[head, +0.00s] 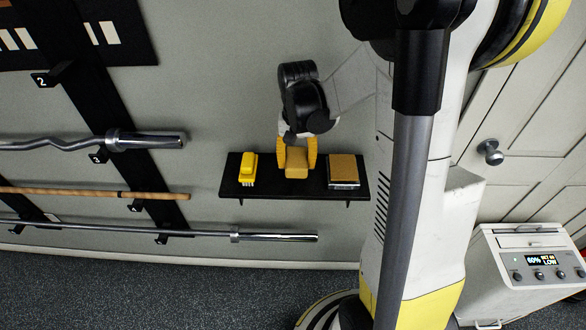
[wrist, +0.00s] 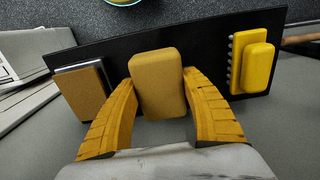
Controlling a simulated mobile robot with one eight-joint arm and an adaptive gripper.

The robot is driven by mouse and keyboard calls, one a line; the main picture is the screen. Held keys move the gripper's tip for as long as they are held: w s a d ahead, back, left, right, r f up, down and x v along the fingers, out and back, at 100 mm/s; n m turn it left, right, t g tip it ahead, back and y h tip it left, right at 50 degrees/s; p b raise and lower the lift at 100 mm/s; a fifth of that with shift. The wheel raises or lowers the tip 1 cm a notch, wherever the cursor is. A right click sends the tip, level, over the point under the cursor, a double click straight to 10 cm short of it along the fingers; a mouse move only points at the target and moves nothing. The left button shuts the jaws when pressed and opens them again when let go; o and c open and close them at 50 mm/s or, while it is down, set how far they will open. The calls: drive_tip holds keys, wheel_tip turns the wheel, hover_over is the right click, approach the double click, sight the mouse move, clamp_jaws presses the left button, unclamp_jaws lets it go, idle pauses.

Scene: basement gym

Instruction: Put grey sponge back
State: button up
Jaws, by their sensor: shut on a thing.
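My gripper (head: 297,155) is shut on a tan, rounded block that looks like a sponge (head: 297,172). In the wrist view the block (wrist: 157,92) sits between the two yellow fingers (wrist: 159,80), which touch its sides. I see no clearly grey sponge; the held block looks tan. It is at the middle of a black wall shelf (head: 262,192), between a yellow brush and a tan-topped block. I cannot tell whether its underside touches the shelf.
The yellow brush (head: 248,167) with pale bristles is left on the shelf. The tan-topped block with a silvery base (head: 343,170) is right. Small shelf gaps separate both from the held block. A barbell rack (head: 150,205) is left; a white control unit (head: 528,270) stands right.

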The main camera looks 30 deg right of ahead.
drive_tip(key=shift+f+b, duration=0.75)
drive_tip(key=shift+f, duration=1.15)
drive_tip(key=shift+f, duration=0.1)
drive_tip(key=shift+f, duration=0.2)
drive_tip(key=o, duration=1.1)
drive_tip(key=shift+r, duration=0.1)
